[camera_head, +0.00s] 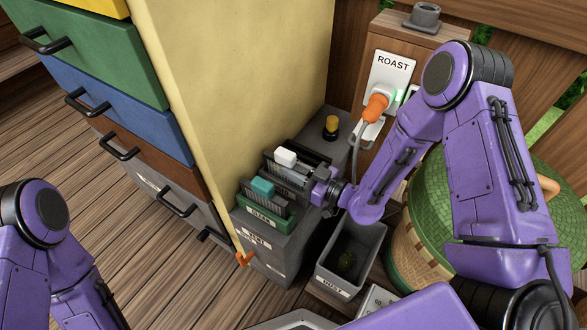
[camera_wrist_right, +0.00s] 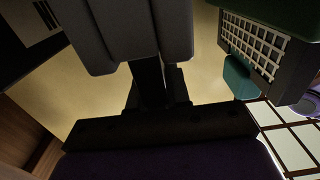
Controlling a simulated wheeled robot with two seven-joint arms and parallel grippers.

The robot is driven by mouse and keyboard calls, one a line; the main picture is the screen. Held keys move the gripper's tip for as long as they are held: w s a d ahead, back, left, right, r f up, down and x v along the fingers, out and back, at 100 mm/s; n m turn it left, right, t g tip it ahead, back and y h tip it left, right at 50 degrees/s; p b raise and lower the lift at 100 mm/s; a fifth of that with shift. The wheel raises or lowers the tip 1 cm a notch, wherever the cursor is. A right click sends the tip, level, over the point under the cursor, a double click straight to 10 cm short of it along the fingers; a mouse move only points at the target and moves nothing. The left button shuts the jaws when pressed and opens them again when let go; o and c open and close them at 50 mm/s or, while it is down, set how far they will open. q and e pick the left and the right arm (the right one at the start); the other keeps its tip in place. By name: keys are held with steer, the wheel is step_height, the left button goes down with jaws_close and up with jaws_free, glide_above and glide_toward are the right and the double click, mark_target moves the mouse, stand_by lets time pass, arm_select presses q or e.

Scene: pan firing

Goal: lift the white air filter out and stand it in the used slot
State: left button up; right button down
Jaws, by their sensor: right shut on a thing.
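The white air filter, with its white top block (camera_head: 286,157), stands upright among dark frames on the grey unit beside the yellow cabinet. My right gripper (camera_head: 318,188) reaches in from the right, just right of and below that block, and is shut on the filter; the grip itself is hard to make out. In the right wrist view its grey fingers (camera_wrist_right: 128,40) are close together at the top. A teal-topped filter (camera_head: 262,188) stands nearer in the green slot marked CLEAN (camera_head: 262,214). Its teal block also shows in the wrist view (camera_wrist_right: 238,77). My left gripper is out of view.
A grey bin marked DUST (camera_head: 333,286) stands right of the unit with a dark clump inside. A yellow-topped knob (camera_head: 331,124) is behind. An orange plug (camera_head: 376,105) with a cable sits in the ROAST panel (camera_head: 390,69). A green-lidded basket (camera_head: 500,210) stands right.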

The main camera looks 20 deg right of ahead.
steer(key=shift+f+b, duration=0.45)
steer(key=shift+f, duration=0.15)
steer(key=c, duration=1)
jaws_free()
steer(key=shift+r, duration=0.1)
steer(key=shift+s, duration=0.1)
steer(key=v, duration=1)
steer(key=shift+d+p, duration=0.2)
steer(key=shift+p, duration=0.2)
steer(key=shift+s, duration=0.1)
